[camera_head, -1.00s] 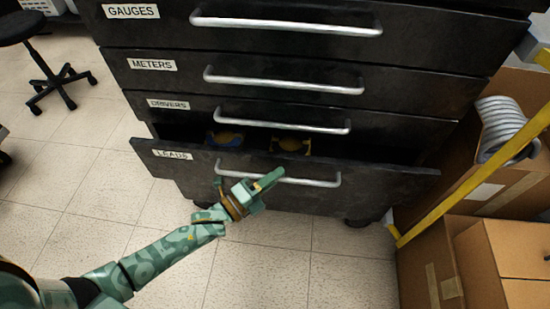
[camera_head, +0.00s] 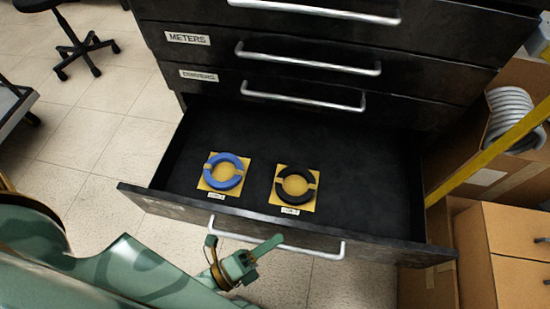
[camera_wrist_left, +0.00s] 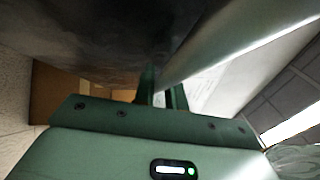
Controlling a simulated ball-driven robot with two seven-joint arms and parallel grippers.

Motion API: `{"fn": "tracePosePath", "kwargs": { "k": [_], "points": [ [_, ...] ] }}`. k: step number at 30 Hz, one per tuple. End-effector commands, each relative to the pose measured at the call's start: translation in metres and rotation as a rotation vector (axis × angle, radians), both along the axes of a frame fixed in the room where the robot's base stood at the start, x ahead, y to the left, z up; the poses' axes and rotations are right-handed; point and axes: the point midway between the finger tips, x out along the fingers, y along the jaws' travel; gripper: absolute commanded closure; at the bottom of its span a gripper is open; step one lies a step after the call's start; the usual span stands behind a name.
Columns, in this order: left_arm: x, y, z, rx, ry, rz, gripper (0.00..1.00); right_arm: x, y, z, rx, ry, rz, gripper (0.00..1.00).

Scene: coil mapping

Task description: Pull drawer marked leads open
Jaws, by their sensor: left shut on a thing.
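The bottom drawer (camera_head: 375,238) of the black cabinet is pulled out, and its inside shows. Its leads label is too faint to read now. My left gripper (camera_head: 262,250) is shut on the drawer's silver bar handle (camera_head: 315,250), left of the handle's middle. In the left wrist view the handle (camera_wrist_left: 215,50) runs between the fingers (camera_wrist_left: 163,90). Inside the drawer lie a blue coil (camera_head: 240,172) and a black coil (camera_head: 309,180), each on a yellow square pad with a small label. My right gripper is not in view.
The meters drawer (camera_head: 290,42) and drivers drawer (camera_head: 285,85) above are closed. Cardboard boxes (camera_head: 510,245), a yellow bar (camera_head: 500,145) and a grey coiled hose (camera_head: 510,115) stand at the right. A black stool base (camera_head: 85,45) is at the back left. Floor tiles are clear on the left.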

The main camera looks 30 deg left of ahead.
Motion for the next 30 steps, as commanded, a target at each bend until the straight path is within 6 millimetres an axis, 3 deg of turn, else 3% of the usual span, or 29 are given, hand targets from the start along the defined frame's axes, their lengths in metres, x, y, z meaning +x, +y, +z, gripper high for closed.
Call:
{"fn": "tracePosePath", "kwargs": {
  "k": [7,21,22,24,30],
  "points": [
    [-0.015,-0.004,-0.001,0.003,0.003,0.000,1.00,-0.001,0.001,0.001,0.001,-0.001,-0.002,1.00],
    [-0.018,-0.005,-0.002,0.004,0.003,0.000,1.00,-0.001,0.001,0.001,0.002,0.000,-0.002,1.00],
    [-0.018,-0.005,-0.002,0.004,0.003,0.000,0.79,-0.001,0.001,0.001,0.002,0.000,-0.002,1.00],
    [-0.018,-0.005,-0.001,0.002,0.002,0.000,0.66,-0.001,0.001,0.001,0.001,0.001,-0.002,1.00],
    [-0.017,-0.005,-0.001,0.001,0.000,0.000,0.66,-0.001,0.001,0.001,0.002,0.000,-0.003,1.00]
  ]
}}
